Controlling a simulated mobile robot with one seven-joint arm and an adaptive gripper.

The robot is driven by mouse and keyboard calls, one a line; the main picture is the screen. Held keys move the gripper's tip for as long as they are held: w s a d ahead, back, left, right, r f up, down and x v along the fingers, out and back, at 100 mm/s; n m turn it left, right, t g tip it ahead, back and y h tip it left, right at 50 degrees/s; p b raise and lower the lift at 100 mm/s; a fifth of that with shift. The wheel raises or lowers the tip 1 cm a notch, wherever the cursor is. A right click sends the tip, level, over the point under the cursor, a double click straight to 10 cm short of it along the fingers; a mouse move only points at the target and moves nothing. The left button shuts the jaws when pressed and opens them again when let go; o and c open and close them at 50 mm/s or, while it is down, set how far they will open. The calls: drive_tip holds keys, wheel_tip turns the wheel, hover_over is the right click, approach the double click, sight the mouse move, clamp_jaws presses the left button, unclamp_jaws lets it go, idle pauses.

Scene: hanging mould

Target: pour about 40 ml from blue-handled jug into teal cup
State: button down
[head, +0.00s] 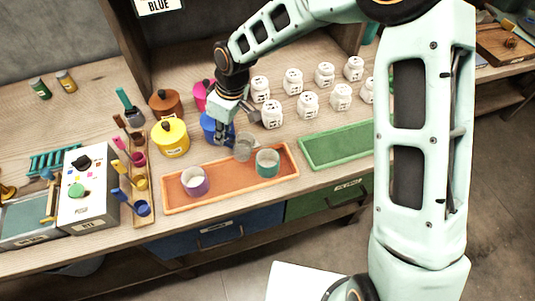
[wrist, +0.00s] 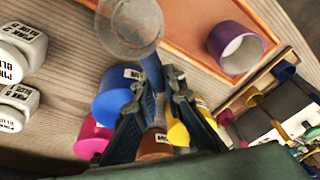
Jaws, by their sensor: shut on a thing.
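A clear jug (head: 243,147) is at my gripper (head: 224,139), near the back edge of the orange tray and left of the teal cup. It looks about upright. The jug also shows at the top of the wrist view (wrist: 130,25). The teal cup (head: 267,163) stands upright in the tray, apart from the jug. The liquid level in the jug cannot be told.
The orange tray (head: 228,179) also holds a purple cup (head: 195,182). Blue (head: 208,127), yellow (head: 170,139), pink and brown pots stand behind and left. Several white labelled jars (head: 308,104) stand at the back. A green tray (head: 338,146) lies to the right, empty.

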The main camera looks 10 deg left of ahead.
sight(236, 137)
drive_tip(key=d+r+y+p, duration=0.1)
drive_tip(key=r+p, duration=0.1)
drive_tip(key=d+r+y+p, duration=0.1)
drive_tip(key=r+p, duration=0.1)
drive_tip(key=d+r+y+p, duration=0.1)
drive_tip(key=r+p, duration=0.1)
drive_tip(key=r, duration=0.1)
drive_tip(key=shift+s+d+r, duration=0.1)
drive_tip(key=shift+s+d, duration=0.05)
drive_tip(key=shift+d, duration=0.05)
drive_tip(key=shift+s+d+f+y, duration=0.1)
drive_tip(key=shift+d+f+y, duration=0.3)
drive_tip(key=shift+f, duration=0.1)
drive_tip(key=d+y, duration=0.1)
drive_tip(key=y, duration=0.1)
drive_tip(key=d+y, duration=0.1)
drive_tip(key=y, duration=0.1)
drive_tip(key=shift+d+r+t+b, duration=0.3)
drive_tip(key=shift+t+b, duration=0.1)
drive_tip(key=shift+d+y+b, duration=0.35)
drive_tip(key=shift+y+b, duration=0.35)
drive_tip(key=shift+b, duration=0.1)
drive_tip(key=shift+s+f, duration=0.1)
